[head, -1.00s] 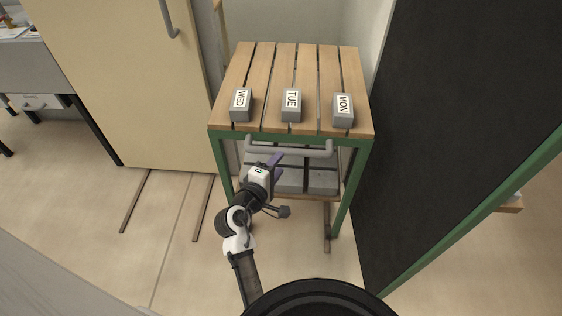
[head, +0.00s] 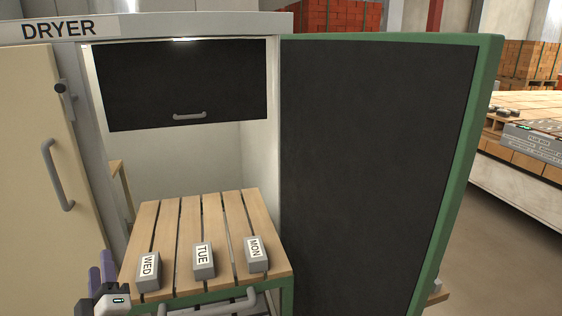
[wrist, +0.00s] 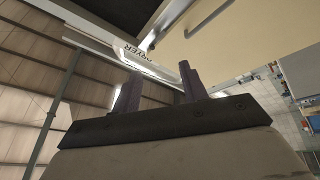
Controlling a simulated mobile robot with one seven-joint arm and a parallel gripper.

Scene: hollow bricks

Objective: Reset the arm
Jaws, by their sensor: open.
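My gripper (head: 101,274) is at the lower left of the head view, pointing up beside the left front corner of the slatted cart. Its two purple-grey fingers are apart, with nothing between them. In the wrist view the fingers (wrist: 158,92) also stand apart and empty, with the dryer sign and ceiling beyond. The rest of my arm is out of the head view. The slatted wooden cart (head: 180,225) stands in the dryer opening. Three grey blocks sit along its front: WED (head: 149,271), TUE (head: 203,262) and MON (head: 256,254).
The dryer's black open door (head: 370,170) with green edge fills the right. A black flap with a handle (head: 180,85) hangs at the top of the opening. A cream door (head: 38,170) stands left. The cart's front handle (head: 210,307) is near my gripper.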

